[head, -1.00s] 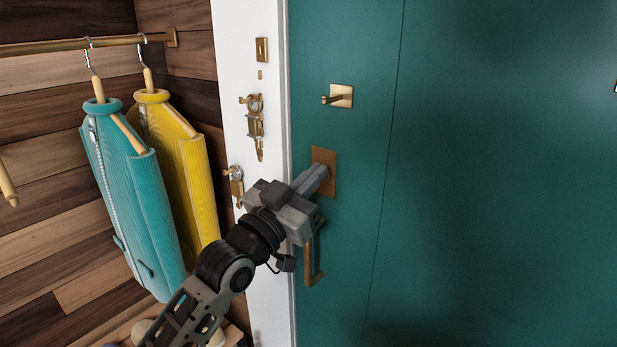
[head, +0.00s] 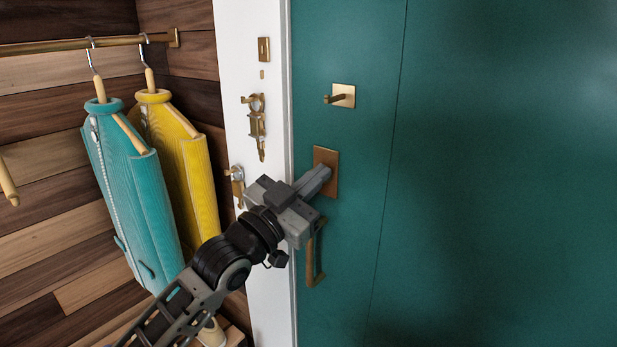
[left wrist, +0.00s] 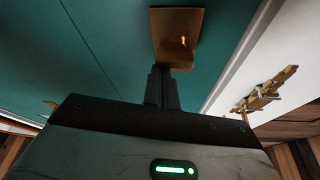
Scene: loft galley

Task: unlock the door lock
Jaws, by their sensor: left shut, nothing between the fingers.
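The teal door (head: 480,200) fills the right of the head view. On it are a brass plate with a lever (head: 343,96) above and a copper-brown plate (head: 328,158) lower down. My left gripper (head: 322,178) is shut and empty, its fingertips in front of the lower plate. In the left wrist view the shut fingers (left wrist: 161,84) point at that plate (left wrist: 180,38), where a small bright spot shows. Whether they touch it I cannot tell. The fingers hide part of the plate in the head view. My right gripper is not in view.
A vertical door handle (head: 315,262) hangs just below my left gripper. The white frame (head: 270,215) left of the door carries brass latch parts (head: 256,122). A teal jacket (head: 130,190) and a yellow jacket (head: 185,165) hang on a rail at left.

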